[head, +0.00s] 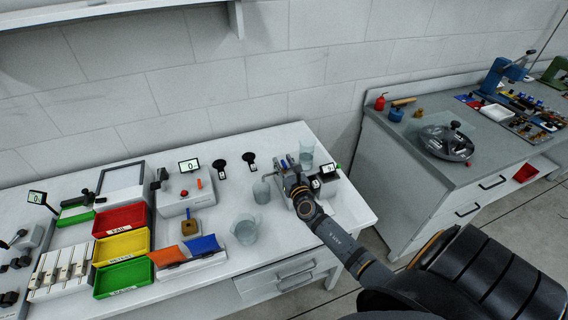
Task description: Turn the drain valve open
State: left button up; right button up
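My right arm comes in from the lower right, and my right gripper (293,181) is at a small grey apparatus (327,187) at the right end of the white bench. A thin bent spout (270,176) sticks out to the left of the apparatus, above a clear beaker (262,192). I cannot make out the drain valve; the gripper and wrist cover the front of the apparatus. Whether the fingers are open or touch anything is too small to tell. My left gripper is not in view.
A larger clear beaker (245,230) stands nearer the bench front, and another clear vessel (306,152) stands behind the apparatus. Red (121,219), yellow (121,246) and green (123,278) trays are at the left. A grey cabinet (420,180) stands to the right, past a gap.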

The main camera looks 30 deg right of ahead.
grip_shut()
dwell(0.3)
